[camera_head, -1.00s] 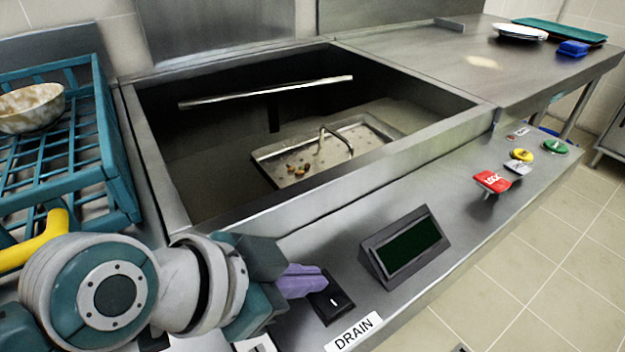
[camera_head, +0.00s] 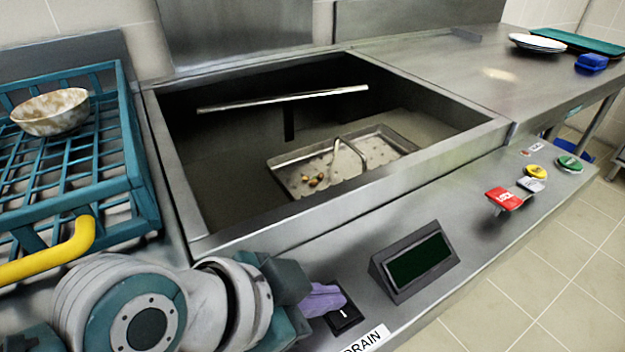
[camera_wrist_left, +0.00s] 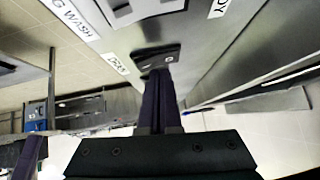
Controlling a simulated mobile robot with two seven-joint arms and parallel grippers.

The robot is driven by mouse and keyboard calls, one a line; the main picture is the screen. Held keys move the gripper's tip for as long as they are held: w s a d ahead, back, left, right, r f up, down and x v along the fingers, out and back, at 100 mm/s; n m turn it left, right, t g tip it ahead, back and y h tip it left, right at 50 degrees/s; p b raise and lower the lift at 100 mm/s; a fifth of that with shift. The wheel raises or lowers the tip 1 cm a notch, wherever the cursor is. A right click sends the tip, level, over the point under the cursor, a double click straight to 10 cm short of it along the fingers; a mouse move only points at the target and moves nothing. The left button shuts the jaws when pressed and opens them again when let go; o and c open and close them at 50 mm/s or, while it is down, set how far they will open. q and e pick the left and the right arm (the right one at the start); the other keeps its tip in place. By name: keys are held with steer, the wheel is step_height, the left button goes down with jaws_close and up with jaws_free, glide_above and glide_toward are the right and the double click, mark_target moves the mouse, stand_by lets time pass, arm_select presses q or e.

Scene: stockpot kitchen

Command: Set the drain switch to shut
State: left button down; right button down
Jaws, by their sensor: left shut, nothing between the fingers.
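The drain switch (camera_head: 345,318) is a small black rocker on the steel front panel, behind the DRAIN label (camera_head: 368,340). A white "I" mark shows on it in the head view; in the wrist view the switch (camera_wrist_left: 157,57) shows a round mark at its right end. My left gripper (camera_head: 338,299) is shut and empty, its purple fingertips at the switch's edge. In the wrist view the tips (camera_wrist_left: 160,76) overlap the switch; I cannot tell if they touch. A purple piece at that view's lower left may be my right gripper (camera_wrist_left: 28,155); its jaws are unclear.
A dark display (camera_head: 415,262) stands right of the switch. Farther right are a red switch (camera_head: 505,198) and yellow (camera_head: 536,171) and green buttons (camera_head: 570,164). Behind is the deep sink (camera_head: 235,170). A teal rack (camera_head: 140,195) with a bowl (camera_head: 50,112) stands at left.

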arm_select(q)
steer(key=r+p, duration=0.2)
steer(key=a+r+p, duration=0.1)
steer(key=r+p, duration=0.1)
steer(key=shift+r, duration=0.4)
steer(key=w+a+p+v, duration=0.1)
steer(key=v, duration=0.7)
steer(key=shift+s+a, duration=0.15)
steer(key=shift+a, duration=0.1)
steer(key=s+a+r+n+g+y+p, duration=0.3)
steer(key=s+a+r+n+y+p, duration=0.3)
steer(key=s+a+r+n+p, duration=0.55)
step_height(320, 180, up, 36)
steer(key=s+m+p, duration=0.1)
steer(key=m+p, duration=0.1)
steer(key=p, duration=3.3)
